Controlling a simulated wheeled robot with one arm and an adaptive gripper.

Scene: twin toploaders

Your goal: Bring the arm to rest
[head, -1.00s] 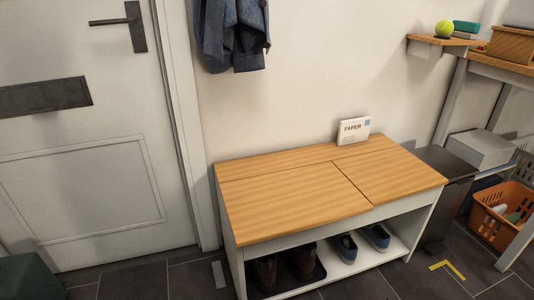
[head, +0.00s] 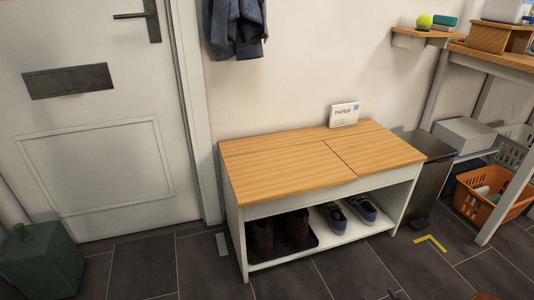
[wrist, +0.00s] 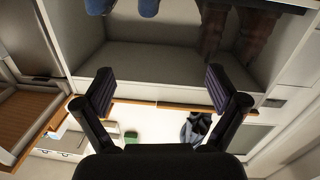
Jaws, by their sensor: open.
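My gripper (wrist: 158,88) shows in the wrist view with its two dark fingers spread wide and nothing between them. In that view the picture is upside down, and the gripper is in front of the bench (wrist: 150,62), whose open shoe compartment fills the upper part. Blue shoes (wrist: 148,7) and brown boots (wrist: 215,28) show at its top edge. I cannot make out the gripper in the head view. There the wooden-topped bench (head: 270,180) stands against the wall, its two lid panels lying flat.
A dark bin (head: 428,175) and an orange basket (head: 487,207) are at the right. A green container (head: 40,265) stands by the door (head: 95,130). Tiled floor in front of the bench is mostly clear.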

